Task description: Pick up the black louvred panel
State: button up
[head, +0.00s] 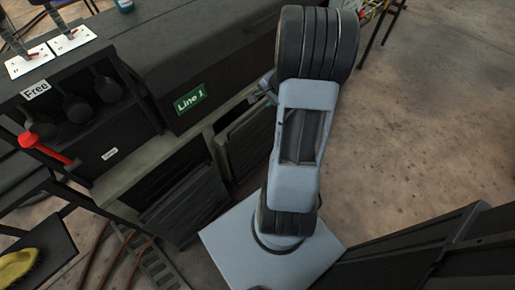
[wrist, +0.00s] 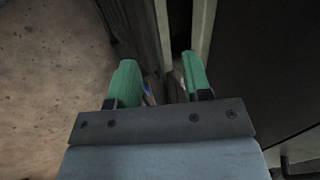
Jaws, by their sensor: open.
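Two dark louvred panels show in the head view at the low openings of the bench. One (head: 187,207) is at the lower left and the other (head: 250,143) is further right, beside my arm. I cannot tell which of them is the task's panel. My gripper (wrist: 159,62) has green fingertips and is open in the wrist view, with a clear gap between the fingers. A dark upright surface (wrist: 134,28) and pale frame posts lie beyond the fingertips. I cannot tell whether that surface is a louvred panel. My arm hides most of the gripper in the head view.
The bench frame (head: 122,186) carries a dark housing with a green "Line 1" sign (head: 190,99). A red-handled tool (head: 45,148) sticks out at the left, and a yellow brush (head: 17,268) lies lower left. A black cabinet (head: 425,245) stands lower right. Bare floor (head: 430,120) is open at right.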

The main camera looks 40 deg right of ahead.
jog(key=b, duration=0.3)
send_near(256, 110)
jog(key=shift+m, duration=0.3)
jog(key=x, duration=0.5)
jog(key=shift+w+a+r, duration=0.1)
jog(key=shift+r, duration=0.05)
jog(key=shift+s+b+x, duration=0.1)
jog(key=shift+b+x, duration=0.3)
jog(key=shift+x, duration=0.8)
jog(key=shift+s+b+x, duration=0.15)
jog(key=shift+b+x, duration=0.25)
jog(key=shift+x, duration=0.8)
jog(key=shift+w+f, duration=0.4)
jog(key=shift+f, duration=0.25)
jog(key=shift+c, duration=0.4)
grip_shut()
jog(key=shift+r, duration=0.15)
